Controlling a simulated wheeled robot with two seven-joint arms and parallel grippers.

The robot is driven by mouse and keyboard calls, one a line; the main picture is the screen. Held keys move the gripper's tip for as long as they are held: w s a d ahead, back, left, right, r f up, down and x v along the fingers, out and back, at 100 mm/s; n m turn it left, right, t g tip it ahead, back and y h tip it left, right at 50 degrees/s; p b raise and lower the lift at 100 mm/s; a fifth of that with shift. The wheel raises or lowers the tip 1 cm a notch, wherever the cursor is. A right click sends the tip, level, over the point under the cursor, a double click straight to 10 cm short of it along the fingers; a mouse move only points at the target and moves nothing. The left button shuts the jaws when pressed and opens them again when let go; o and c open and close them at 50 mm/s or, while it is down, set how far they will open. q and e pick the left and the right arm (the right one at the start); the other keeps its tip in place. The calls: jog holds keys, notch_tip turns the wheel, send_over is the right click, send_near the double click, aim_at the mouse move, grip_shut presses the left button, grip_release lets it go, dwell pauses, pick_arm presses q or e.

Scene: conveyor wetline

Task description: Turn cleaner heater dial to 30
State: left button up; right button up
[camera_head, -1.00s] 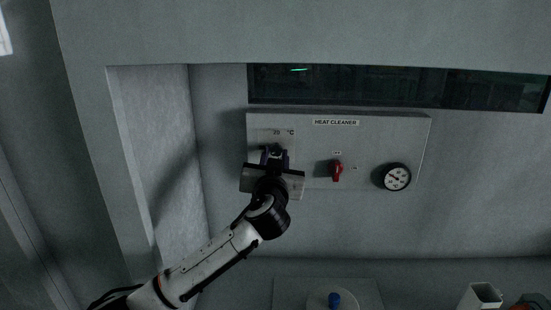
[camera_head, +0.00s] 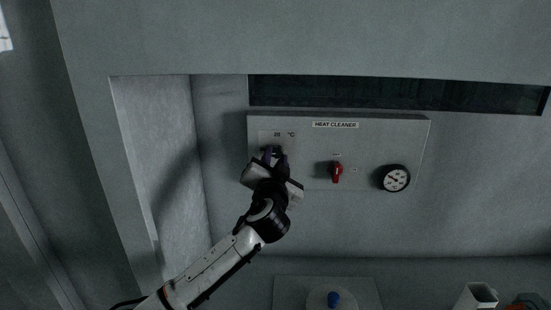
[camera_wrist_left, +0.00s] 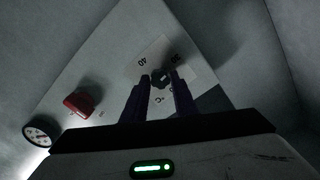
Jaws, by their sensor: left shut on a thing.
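The heat cleaner panel (camera_head: 310,180) is a grey box on the wall, labelled "HEAT CLEANER". Its dial, at the upper left under a "20 °C" marking, is mostly hidden by my left gripper in the head view. In the left wrist view the dark dial knob (camera_wrist_left: 160,77) sits between the two fingers on a pale scale plate (camera_wrist_left: 152,58), where "40" can be read. My left gripper (camera_head: 274,155) is shut on the knob, its wrist tilted in the head view. My right gripper is not in view.
A red switch (camera_head: 337,172) and a round gauge (camera_head: 395,178) are on the panel to the right of the dial. A dark window strip (camera_head: 400,92) runs above. Below are a blue-topped knob (camera_head: 333,299) and a white open container (camera_head: 478,296).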

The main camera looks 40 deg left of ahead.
pick_arm(q)
jog(key=o, duration=1.1)
jog(key=shift+c, duration=0.2)
jog(key=b+v, duration=0.1)
jog(key=v, duration=0.9)
jog(key=shift+s, duration=0.2)
jog(key=s+d+f+m+g+h, duration=0.1)
jog(key=s+d+f+h, duration=0.15)
jog(key=f, duration=0.65)
jog(key=s+d+f+m+g+h, duration=0.1)
jog(key=s+d+f+h, duration=0.2)
jog(key=f, duration=0.6)
jog(key=s+d+f+m+g+h, duration=0.1)
jog(key=d+f+m+h, duration=0.2)
jog(key=f, duration=0.5)
jog(key=s+d+f+n+g+h, duration=0.1)
jog(key=s+d+f, duration=0.3)
jog(key=s+f, duration=0.4)
jog(key=s+d+f+n+g+h, duration=0.2)
jog(key=s+d+f, duration=0.2)
jog(key=s+f, duration=0.4)
jog(key=s, duration=0.3)
jog(key=shift+s+d+f+g, duration=0.25)
jog(key=shift+d+f+g, duration=0.05)
jog(key=shift+d+f, duration=0.1)
